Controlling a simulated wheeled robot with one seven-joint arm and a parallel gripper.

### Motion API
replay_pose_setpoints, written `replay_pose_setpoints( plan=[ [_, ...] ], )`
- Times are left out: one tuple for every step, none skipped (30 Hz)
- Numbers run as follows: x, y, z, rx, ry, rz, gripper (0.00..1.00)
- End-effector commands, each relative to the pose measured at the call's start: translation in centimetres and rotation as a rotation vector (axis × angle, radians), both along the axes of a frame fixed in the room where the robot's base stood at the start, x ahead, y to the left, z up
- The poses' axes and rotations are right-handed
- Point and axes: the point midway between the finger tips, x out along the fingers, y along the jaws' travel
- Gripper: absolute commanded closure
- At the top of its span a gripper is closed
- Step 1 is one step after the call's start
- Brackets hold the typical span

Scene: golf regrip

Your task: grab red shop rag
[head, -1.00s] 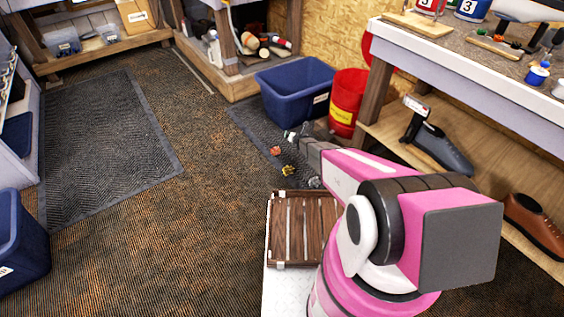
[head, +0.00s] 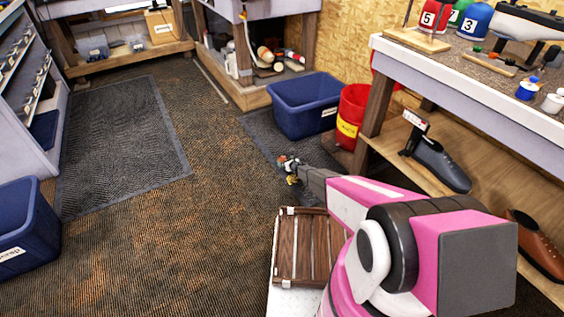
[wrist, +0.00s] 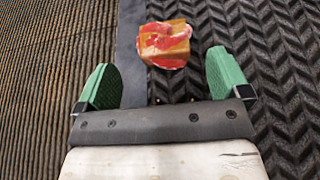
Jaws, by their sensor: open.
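A small crumpled red and yellow-orange lump (wrist: 165,45), which may be the red shop rag, lies on the dark ribbed mat in the wrist view. My gripper (wrist: 160,72) is open, with its green fingers spread to the left and right. The lump sits ahead of the gap between the fingertips, a little right of centre, and I see no finger touching it. In the head view my gripper (head: 289,166) is small and low over the mat, and the lump there is hard to tell apart from it.
A blue bin (head: 305,108) and a red bucket (head: 350,117) stand just beyond the mat (head: 262,134). A workbench (head: 470,88) with a lower shelf holding shoes runs along the right. A slatted wooden crate (head: 308,247) is beside my arm.

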Motion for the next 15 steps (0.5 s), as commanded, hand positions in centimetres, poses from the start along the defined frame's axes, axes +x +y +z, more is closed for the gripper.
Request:
replay_pose_setpoints(
  plan=[
    [0.1, 0.0, 0.0, 0.001, 0.001, 0.0, 0.06],
    [0.2, 0.1, -0.1, 0.001, 0.001, 0.0, 0.06],
    [0.4, 0.2, -0.2, 0.001, 0.001, 0.0, 0.06],
    [0.6, 0.3, -0.3, 0.001, 0.001, 0.0, 0.06],
    [0.9, 0.4, -0.4, 0.001, 0.001, 0.0, 0.06],
    [1.3, 0.6, -0.6, 0.001, 0.001, 0.0, 0.06],
    [1.6, 0.8, -0.8, 0.001, 0.001, 0.0, 0.06],
    [2.0, 1.0, -1.0, 0.001, 0.001, 0.0, 0.06],
    [2.5, 1.2, -1.3, 0.001, 0.001, 0.0, 0.06],
    [2.9, 1.4, -1.4, 0.001, 0.001, 0.0, 0.06],
    [3.2, 1.7, -1.6, 0.001, 0.001, 0.001, 0.06],
    [3.5, 2.0, -1.8, 0.001, 0.001, 0.001, 0.06],
    [3.8, 2.2, -1.9, 0.001, 0.001, 0.001, 0.06],
    [3.9, 2.3, -2.0, 0.001, 0.001, 0.001, 0.06],
    [4.1, 2.5, -2.0, 0.001, 0.001, 0.0, 0.06]
  ],
)
